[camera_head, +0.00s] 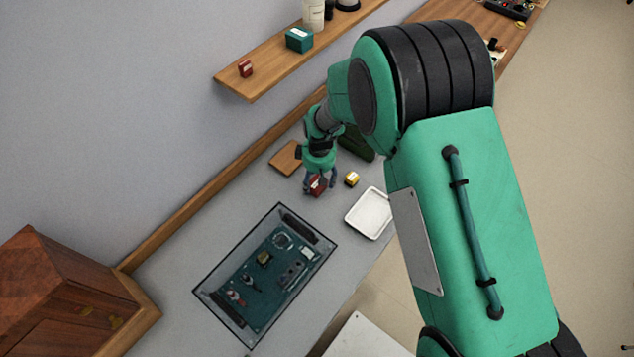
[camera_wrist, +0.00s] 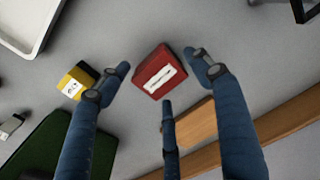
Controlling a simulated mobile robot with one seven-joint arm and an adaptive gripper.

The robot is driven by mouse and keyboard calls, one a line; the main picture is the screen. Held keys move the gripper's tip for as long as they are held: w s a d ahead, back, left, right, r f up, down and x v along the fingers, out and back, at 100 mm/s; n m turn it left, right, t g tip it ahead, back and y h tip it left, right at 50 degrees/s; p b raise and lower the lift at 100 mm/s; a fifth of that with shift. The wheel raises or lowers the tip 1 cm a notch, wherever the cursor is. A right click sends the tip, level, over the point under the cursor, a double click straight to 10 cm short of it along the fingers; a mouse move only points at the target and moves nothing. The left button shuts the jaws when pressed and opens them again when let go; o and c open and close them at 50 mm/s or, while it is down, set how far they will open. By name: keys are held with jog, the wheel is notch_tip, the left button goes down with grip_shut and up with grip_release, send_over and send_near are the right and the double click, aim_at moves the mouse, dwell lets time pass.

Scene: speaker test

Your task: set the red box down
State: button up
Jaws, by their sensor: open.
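A red box (camera_head: 317,186) with a white label is at my gripper (camera_head: 319,180) on the grey worktop. In the wrist view the red box (camera_wrist: 150,68) appears to lie on the grey surface, label facing the camera. My gripper (camera_wrist: 160,80) has three blue fingers, spread open around the box. Gaps show between the left and right fingertips and its sides; the middle finger's tip is close to its lower edge, and I cannot tell whether it touches. Another small red box (camera_head: 245,68) stands on the wall shelf.
A wooden board (camera_head: 284,159) and a dark green object (camera_head: 357,144) lie behind. A glass-walled case (camera_head: 211,302) holds a circuit board in front. A shelf (camera_head: 262,88) juts above.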

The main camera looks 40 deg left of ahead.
notch_tip(320, 180, up, 10)
jog(key=p, duration=0.1)
jog(key=shift+d+f, duration=0.15)
jog(key=shift+d, duration=0.05)
dwell(0.7)
